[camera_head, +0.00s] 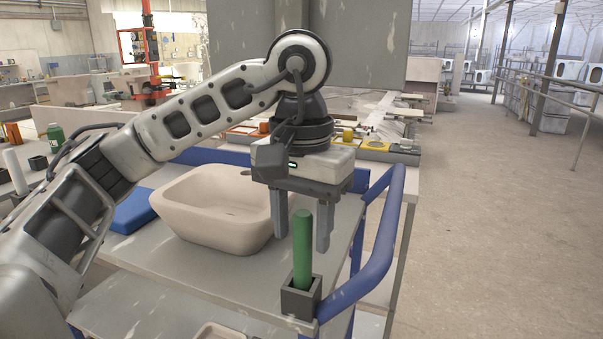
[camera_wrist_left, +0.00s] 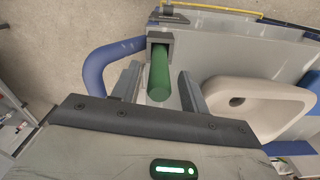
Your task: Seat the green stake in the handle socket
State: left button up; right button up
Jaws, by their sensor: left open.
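The green stake (camera_head: 302,250) stands upright with its lower end in the dark square handle socket (camera_head: 301,298) at the cart's near right corner. My left gripper (camera_head: 303,243) is open and points down, with one finger on each side of the stake's upper part. In the left wrist view the stake (camera_wrist_left: 159,75) shows between the two spread fingers (camera_wrist_left: 158,68), with a gap on each side, and runs to the socket (camera_wrist_left: 160,38). The stake's bottom is hidden inside the socket. My right gripper is not in view.
A beige basin (camera_head: 215,210) sits on the grey cart top (camera_head: 225,275), left of the stake. The cart's blue handle (camera_head: 375,265) curves close beside the socket. A blue item (camera_head: 132,212) lies left of the basin. Open floor (camera_head: 500,240) is at the right.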

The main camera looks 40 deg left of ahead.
pick_arm(q)
notch_tip(320, 180, up, 8)
jog(key=p, duration=0.3)
jog(key=shift+r, duration=0.65)
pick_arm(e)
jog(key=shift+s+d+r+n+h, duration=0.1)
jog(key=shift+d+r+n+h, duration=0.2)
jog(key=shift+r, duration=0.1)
